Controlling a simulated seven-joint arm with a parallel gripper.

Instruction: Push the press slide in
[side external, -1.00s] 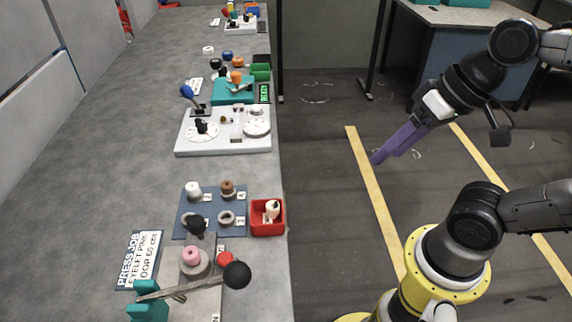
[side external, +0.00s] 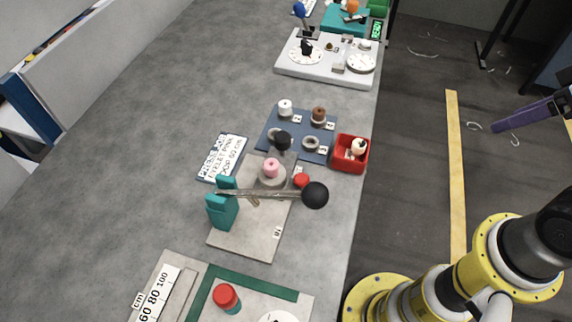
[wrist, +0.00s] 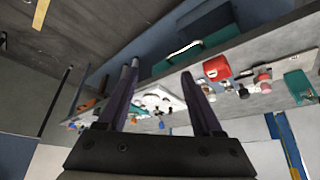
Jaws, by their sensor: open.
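The press stands on a beige base plate (side external: 240,238) on the grey bench. It has a teal bracket (side external: 222,205) and a long lever ending in a black ball (side external: 314,195). A pink piece (side external: 271,168) sits on a round grey holder behind the lever. A black knob (side external: 282,141) stands just behind the holder; I cannot tell clearly which part is the slide or how far in it is. My gripper (side external: 497,127) is far right of the press, over the floor beyond the bench edge, touching nothing. In the wrist view its two purple fingers (wrist: 158,72) are apart and empty.
A red button (side external: 301,181) is beside the holder. Behind are a blue tray (side external: 295,150) with white, brown and grey pieces, and a red bin (side external: 350,165). A press job sign (side external: 222,157) lies left. A green-edged station (side external: 250,283) is in front.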

